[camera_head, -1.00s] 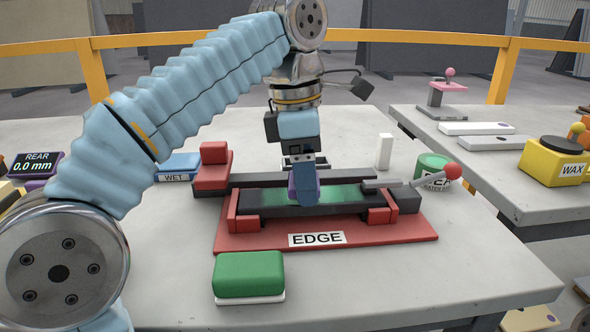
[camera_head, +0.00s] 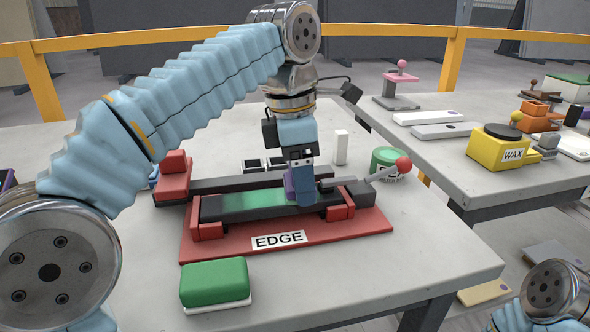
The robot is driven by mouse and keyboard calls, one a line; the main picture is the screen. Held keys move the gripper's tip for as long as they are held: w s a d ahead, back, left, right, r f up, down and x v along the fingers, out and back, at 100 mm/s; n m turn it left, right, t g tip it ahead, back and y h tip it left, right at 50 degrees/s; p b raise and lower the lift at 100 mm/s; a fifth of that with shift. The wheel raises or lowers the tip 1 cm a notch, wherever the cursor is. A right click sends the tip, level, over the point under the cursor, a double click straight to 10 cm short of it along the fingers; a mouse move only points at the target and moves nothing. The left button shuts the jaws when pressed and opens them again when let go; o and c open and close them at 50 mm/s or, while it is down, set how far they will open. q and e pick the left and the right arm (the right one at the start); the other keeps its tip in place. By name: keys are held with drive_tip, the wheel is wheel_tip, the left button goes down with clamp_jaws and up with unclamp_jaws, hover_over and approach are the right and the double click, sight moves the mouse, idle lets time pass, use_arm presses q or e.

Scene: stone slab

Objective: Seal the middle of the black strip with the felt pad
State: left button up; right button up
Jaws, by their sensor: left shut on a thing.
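The black strip (camera_head: 214,209) lies in a red clamp fixture (camera_head: 340,227) labelled EDGE. A green sheen (camera_head: 256,199) shows on its top, left of the gripper. My left gripper (camera_head: 304,200) points down over the right part of the strip. It is shut on a small purple piece, apparently the felt pad (camera_head: 289,184), mostly hidden by the fingers. The fingertips are at the strip's top; whether the pad touches it is hidden. My right gripper is not in view; only part of my right arm shows at the lower right.
A green and white block (camera_head: 214,283) lies in front of the fixture. A lever with a red knob (camera_head: 403,164) reaches over the fixture's right end, near a green tin (camera_head: 385,157). A white block (camera_head: 341,147) stands behind. A yellow WAX container (camera_head: 497,147) is on the right table.

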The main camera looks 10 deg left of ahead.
sight(248, 200)
use_arm(q)
drive_tip(key=shift+s+a, duration=0.35)
drive_tip(key=shift+a, duration=0.35)
drive_tip(key=shift+s+a, duration=0.3)
drive_tip(key=shift+a, duration=0.35)
drive_tip(key=shift+s+a+f+b, duration=0.1)
drive_tip(key=shift+s+a+b, duration=0.25)
drive_tip(key=shift+a, duration=0.3)
drive_tip(key=shift+s+a+b, duration=0.25)
drive_tip(key=shift+s+a, duration=0.05)
drive_tip(key=shift+a, duration=0.3)
drive_tip(key=shift+s+a, duration=0.35)
drive_tip(key=shift+a, duration=0.35)
drive_tip(key=shift+s+a, duration=0.3)
drive_tip(key=shift+a, duration=0.4)
drive_tip(key=shift+r, duration=0.2)
wheel_tip(248, 200, up, 3)
drive_tip(key=p, duration=0.3)
drive_tip(key=shift+f, duration=0.15)
drive_tip(key=shift+r+p, duration=0.4)
drive_tip(key=shift+r, duration=1.2)
